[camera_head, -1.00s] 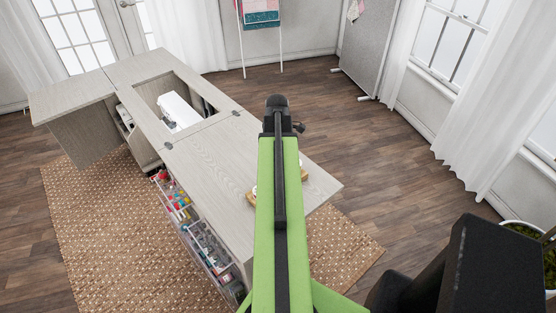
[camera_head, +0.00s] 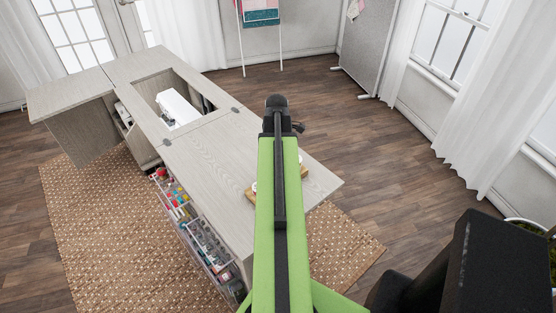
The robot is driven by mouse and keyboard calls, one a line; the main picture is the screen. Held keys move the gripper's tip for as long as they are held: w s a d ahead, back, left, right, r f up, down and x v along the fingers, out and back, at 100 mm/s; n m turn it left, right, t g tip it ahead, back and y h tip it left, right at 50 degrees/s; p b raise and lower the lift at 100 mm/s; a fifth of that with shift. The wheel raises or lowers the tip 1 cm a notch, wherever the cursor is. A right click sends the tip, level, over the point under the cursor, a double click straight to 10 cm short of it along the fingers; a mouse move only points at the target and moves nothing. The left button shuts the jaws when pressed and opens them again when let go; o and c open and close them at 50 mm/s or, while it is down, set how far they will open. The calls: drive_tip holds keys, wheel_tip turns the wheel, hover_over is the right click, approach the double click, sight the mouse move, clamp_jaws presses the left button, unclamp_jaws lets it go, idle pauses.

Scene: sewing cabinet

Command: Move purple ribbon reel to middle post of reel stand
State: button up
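A light wooden base, seemingly the reel stand (camera_head: 249,195), lies on the near right part of the cabinet top (camera_head: 205,165). My raised green arm covers most of it, and only its two ends show. A small white round edge peeks out at its left end; I cannot tell which reel it belongs to. No purple ribbon reel and no middle post can be seen. My gripper is not in view; only the green arm link and its black far joint show, in front of the cabinet.
A white sewing machine (camera_head: 176,108) sits in the cabinet's opening. Clear drawers with colourful supplies (camera_head: 205,240) line the near side. A woven rug (camera_head: 105,225) lies under the cabinet. The wooden floor (camera_head: 395,180) to the right is open.

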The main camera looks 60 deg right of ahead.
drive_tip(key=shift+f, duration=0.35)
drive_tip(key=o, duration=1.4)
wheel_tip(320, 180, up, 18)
drive_tip(key=p, duration=1.7)
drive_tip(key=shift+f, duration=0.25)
